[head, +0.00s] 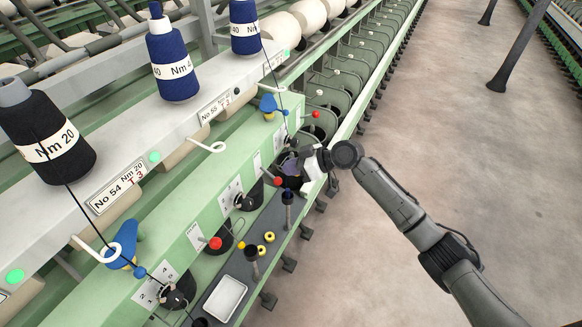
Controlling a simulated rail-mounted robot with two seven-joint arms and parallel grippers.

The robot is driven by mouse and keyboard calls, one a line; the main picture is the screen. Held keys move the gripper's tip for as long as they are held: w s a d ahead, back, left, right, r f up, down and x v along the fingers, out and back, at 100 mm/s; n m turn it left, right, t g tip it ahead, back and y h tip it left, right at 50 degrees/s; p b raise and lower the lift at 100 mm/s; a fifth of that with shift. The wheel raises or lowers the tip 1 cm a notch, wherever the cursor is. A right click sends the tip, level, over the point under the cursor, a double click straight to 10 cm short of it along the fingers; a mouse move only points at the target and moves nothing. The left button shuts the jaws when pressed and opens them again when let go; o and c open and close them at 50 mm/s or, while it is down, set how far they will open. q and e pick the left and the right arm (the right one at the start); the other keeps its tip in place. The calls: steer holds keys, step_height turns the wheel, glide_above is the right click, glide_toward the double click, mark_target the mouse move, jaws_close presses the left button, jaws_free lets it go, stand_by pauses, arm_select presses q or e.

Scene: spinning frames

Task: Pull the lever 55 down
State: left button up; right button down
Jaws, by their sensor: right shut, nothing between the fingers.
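The label plate No 55 (215,105) is on the upper rail of the green spinning frame, with the label No 54 (117,190) nearer to me. Red-knobbed levers stick out of the green front panel: one near the middle (278,181), one nearer (215,243) and one farther off (315,114). I cannot tell for certain which bears number 55. My right gripper (290,166) is shut and empty, just above and beside the middle red knob. Its fingertips are dark and small against the machine, and contact is not clear. My left gripper is not in view.
Blue yarn cones (172,68) and a black cone (45,140) stand on the upper rail. Blue guides (125,246) stick out below. A white tray (225,299) and yellow rings (264,244) lie on the lower ledge. The floor (450,150) at right is open.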

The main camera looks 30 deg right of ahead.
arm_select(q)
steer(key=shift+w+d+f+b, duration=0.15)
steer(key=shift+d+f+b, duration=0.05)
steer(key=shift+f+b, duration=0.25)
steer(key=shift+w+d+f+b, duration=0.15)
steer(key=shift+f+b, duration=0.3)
arm_select(e)
steer(key=w+d+v, duration=0.1)
steer(key=v, duration=1.2)
steer(key=shift+d+f, duration=0.3)
steer(key=shift+w, duration=0.1)
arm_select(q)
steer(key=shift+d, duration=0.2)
